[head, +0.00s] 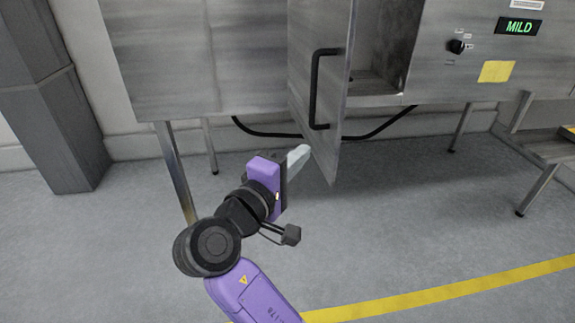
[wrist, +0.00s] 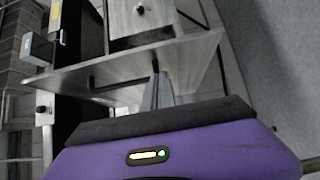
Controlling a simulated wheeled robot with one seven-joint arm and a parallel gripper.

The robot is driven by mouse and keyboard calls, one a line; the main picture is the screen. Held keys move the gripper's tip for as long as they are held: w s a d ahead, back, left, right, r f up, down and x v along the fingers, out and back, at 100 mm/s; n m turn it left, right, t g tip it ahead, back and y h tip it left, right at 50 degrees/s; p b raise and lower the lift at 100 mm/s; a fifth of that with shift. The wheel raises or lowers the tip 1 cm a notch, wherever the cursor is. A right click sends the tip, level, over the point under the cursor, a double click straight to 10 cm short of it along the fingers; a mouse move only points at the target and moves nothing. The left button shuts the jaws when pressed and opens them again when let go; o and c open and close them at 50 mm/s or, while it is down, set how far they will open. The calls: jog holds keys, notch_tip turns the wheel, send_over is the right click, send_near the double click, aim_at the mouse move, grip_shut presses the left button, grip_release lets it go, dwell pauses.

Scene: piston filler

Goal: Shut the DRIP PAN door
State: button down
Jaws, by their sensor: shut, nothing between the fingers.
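The metal door (head: 336,100) stands swung open from the steel cabinet, with a black bar handle (head: 314,88) on its face. No DRIP PAN label is readable on it. Behind it the cabinet's opening (head: 378,82) shows an empty-looking compartment. My gripper (head: 304,151) is shut and empty, its fingertips close to the lower part of the door, below the handle. I cannot tell whether they touch it. In the wrist view the door (wrist: 190,62) spans the picture just beyond the shut fingers (wrist: 161,90).
A control panel with a MILD display (head: 518,27), a black knob (head: 456,46) and a yellow label (head: 496,71) is at the right. Black cables hang below the cabinet. Steel legs (head: 175,170) stand at the left. The floor in front is open, with a yellow line (head: 440,293).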

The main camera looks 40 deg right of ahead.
aim_at(334, 139)
jog(key=d, duration=0.3)
jog(key=d+p, duration=0.1)
jog(key=d, duration=0.1)
jog(key=shift+s+d, duration=0.1)
jog(key=shift+s, duration=0.25)
jog(key=shift+s+d, duration=0.25)
jog(key=shift+d, duration=0.25)
